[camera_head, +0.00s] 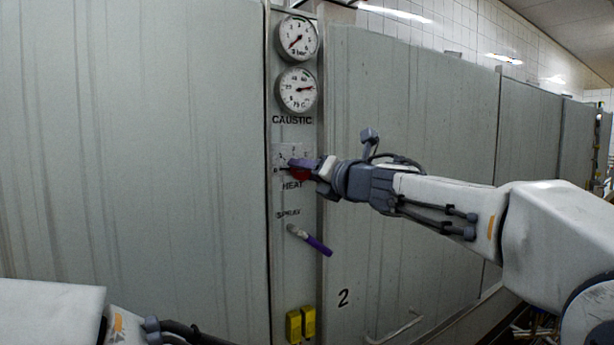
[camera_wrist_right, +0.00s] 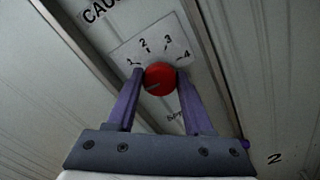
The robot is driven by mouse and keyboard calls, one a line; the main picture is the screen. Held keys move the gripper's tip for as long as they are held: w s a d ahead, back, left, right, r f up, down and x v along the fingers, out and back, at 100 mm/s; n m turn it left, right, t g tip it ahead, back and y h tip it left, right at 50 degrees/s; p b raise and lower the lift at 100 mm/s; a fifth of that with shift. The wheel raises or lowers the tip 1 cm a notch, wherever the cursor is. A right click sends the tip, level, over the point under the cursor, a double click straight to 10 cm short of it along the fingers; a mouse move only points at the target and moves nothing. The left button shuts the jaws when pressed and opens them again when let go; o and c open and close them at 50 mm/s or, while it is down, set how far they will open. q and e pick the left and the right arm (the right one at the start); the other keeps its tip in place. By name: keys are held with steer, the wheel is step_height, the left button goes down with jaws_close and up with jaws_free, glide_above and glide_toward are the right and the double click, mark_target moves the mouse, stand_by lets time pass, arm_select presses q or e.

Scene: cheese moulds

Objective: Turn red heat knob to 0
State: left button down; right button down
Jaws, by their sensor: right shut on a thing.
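The red heat knob (camera_wrist_right: 160,77) is on the panel in the right wrist view, below a white dial plate (camera_wrist_right: 152,46) marked 1 to 4. A pale mark on the knob points to the lower left in that view. My right gripper (camera_wrist_right: 159,82) is shut on the knob, with one purple finger on each side. In the head view the right gripper (camera_head: 297,164) reaches the panel from the right and hides most of the red knob (camera_head: 301,174). The left gripper is out of view; only part of my left arm shows at the lower left.
Two round gauges (camera_head: 297,89) sit above the knob on the narrow grey panel. A purple-handled spray lever (camera_head: 316,243) sticks out below it. Yellow switches (camera_head: 301,322) are lower down. Large grey cabinet doors (camera_head: 130,150) stand on both sides.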

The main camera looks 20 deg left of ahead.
steer(key=shift+f+n, duration=0.1)
steer(key=shift+n, duration=0.5)
steer(key=shift+c, duration=1.5)
jaws_free()
steer(key=b+v, duration=0.3)
steer(key=v, duration=0.7)
steer(key=shift+s, duration=0.2)
steer(key=shift+d, duration=0.15)
